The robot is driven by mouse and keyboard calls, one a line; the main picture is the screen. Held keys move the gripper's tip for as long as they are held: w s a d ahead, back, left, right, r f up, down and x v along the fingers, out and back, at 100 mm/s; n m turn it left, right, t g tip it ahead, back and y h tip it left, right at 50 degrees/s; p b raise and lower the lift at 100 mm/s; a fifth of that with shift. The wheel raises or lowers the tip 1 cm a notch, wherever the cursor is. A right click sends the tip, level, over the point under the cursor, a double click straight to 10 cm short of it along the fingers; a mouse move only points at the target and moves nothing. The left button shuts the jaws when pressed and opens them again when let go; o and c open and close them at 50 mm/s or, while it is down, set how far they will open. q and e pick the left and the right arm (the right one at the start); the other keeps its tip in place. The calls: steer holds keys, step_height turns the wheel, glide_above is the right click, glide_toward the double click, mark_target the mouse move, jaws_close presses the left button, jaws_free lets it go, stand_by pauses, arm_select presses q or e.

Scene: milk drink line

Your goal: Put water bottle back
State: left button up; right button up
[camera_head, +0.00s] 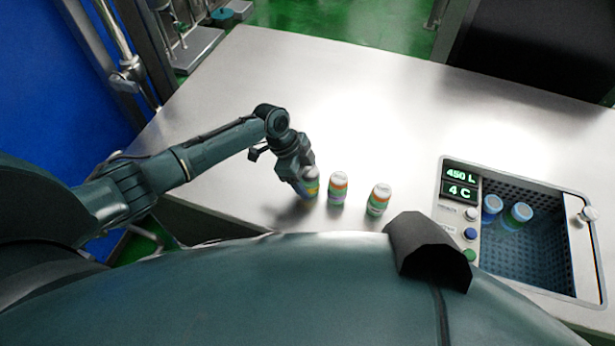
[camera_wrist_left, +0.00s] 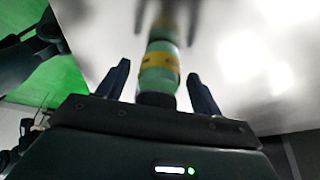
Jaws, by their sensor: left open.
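Three small bottles stand in a row on the white table. The left one (camera_head: 311,184), with green and yellow bands, is at my left gripper (camera_head: 303,176) and partly hidden by it. The middle bottle (camera_head: 338,188) has an orange band and a white top. The right bottle (camera_head: 378,200) looks similar. In the left wrist view a green bottle with a yellow band (camera_wrist_left: 159,72) lies between the two spread fingers of my left gripper (camera_wrist_left: 157,72), with space on both sides. Which bottle is the water bottle I cannot tell. My right gripper is not in view.
A sunken bin (camera_head: 585,262) at the right of the table holds two bottles, one (camera_head: 491,209) beside the other (camera_head: 517,217). A panel (camera_head: 461,186) reading 450 L and 4 C, with buttons, is at its left. The table's middle and back are clear.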

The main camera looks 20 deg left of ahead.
arm_select(q)
steer(key=v, duration=1.1)
steer(key=shift+r, duration=0.25)
steer(key=shift+s+a, duration=0.1)
